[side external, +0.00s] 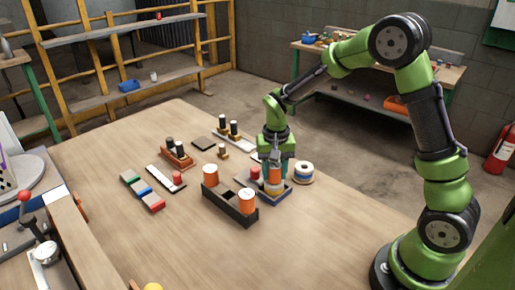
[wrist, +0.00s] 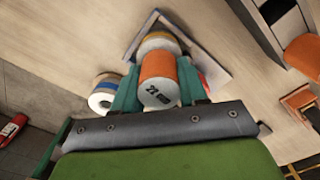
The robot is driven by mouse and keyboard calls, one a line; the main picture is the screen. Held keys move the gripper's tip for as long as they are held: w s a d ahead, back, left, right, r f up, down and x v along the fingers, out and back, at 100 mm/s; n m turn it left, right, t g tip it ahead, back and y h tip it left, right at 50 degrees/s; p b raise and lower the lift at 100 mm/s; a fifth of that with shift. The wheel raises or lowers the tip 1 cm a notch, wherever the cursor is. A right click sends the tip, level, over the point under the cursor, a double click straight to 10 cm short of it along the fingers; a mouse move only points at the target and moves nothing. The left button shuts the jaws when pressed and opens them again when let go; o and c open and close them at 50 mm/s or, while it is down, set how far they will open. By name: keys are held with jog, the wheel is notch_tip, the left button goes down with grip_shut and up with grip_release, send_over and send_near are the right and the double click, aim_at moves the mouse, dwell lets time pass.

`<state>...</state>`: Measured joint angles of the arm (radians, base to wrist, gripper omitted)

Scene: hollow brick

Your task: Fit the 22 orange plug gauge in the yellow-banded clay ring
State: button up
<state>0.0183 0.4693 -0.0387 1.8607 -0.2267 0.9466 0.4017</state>
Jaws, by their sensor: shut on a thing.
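The orange plug gauge (wrist: 158,68), with 22 marked on its pale end face, is between the green fingers of my gripper (wrist: 156,84) in the wrist view. My gripper (side external: 274,176) is shut on it; the plug (side external: 274,174) looks upright in the side view. The yellow-banded clay ring (side external: 273,188) is directly below the plug, on a grey angled tray (side external: 276,200). In the wrist view the ring (wrist: 158,40) shows partly behind the plug. The plug's lower end is hidden, so I cannot tell whether it has entered the bore.
A blue-banded ring (side external: 303,173) stands close to the right of my gripper. A dark holder (side external: 229,201) with two more orange plugs is at the left front. Coloured blocks (side external: 142,191) and small racks of dark cylinders lie farther left and back. The front table is clear.

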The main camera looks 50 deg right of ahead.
jog(key=o, duration=1.2)
jog(key=shift+r, duration=0.1)
notch_tip(320, 180, up, 17)
jog(key=shift+f, duration=0.15)
